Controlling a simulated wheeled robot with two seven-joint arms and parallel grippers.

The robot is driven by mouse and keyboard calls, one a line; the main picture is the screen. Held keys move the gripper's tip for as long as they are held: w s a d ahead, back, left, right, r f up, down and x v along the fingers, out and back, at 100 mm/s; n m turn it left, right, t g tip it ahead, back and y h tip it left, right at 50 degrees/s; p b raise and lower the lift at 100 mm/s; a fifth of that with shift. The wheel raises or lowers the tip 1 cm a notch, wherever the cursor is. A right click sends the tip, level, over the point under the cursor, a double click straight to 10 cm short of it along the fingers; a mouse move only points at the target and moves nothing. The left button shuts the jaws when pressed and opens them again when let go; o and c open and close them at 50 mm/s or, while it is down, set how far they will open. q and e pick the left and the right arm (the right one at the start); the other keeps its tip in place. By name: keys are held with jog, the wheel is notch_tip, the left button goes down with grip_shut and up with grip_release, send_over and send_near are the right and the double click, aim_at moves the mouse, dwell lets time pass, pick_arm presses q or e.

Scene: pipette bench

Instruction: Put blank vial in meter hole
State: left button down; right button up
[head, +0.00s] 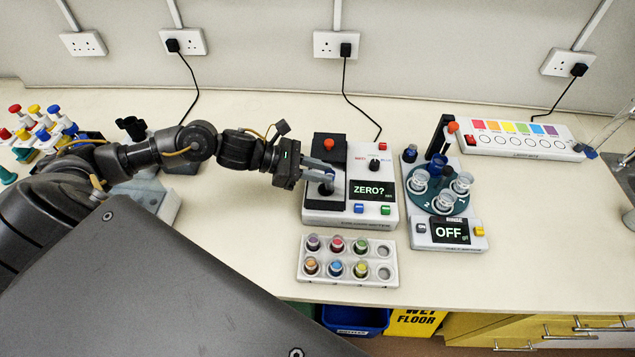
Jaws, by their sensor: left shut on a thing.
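The meter (350,215) stands at the middle of the bench, with a dark top at its left and a screen reading "ZERO?". My left gripper (325,174) reaches in from the left over the meter's dark top. It is shut on a small vial, mostly hidden between the fingers, directly above or at the meter hole (326,189). I cannot tell whether the vial is inside the hole. The vial rack (347,282) in front holds several coloured vials, and its two right-hand holes are empty. My right gripper is not in view.
A rinse device (446,236) with a screen reading "OFF" and several clear cups stands right of the meter. A white colour strip box (515,140) lies behind it. Pipettes with coloured tops (36,125) stand at the far left. The bench right of the rack is clear.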

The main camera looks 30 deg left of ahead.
aim_at(317, 189)
pick_arm(q)
jog(key=shift+a+f, duration=0.1)
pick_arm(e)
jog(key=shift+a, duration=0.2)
pick_arm(q)
jog(key=shift+w+a+f, duration=0.15)
jog(key=shift+a+f, duration=0.05)
jog(key=shift+f, duration=0.1)
notch_tip(317, 189, down, 3)
jog(key=shift+a+f+b, duration=0.15)
jog(key=shift+b, duration=0.3)
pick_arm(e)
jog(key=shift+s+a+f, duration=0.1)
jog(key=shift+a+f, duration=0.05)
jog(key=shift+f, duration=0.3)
pick_arm(q)
jog(key=shift+f+b, duration=0.15)
jog(key=shift+b, duration=0.15)
jog(key=c, duration=1.3)
grip_release()
jog(key=shift+o, duration=0.2)
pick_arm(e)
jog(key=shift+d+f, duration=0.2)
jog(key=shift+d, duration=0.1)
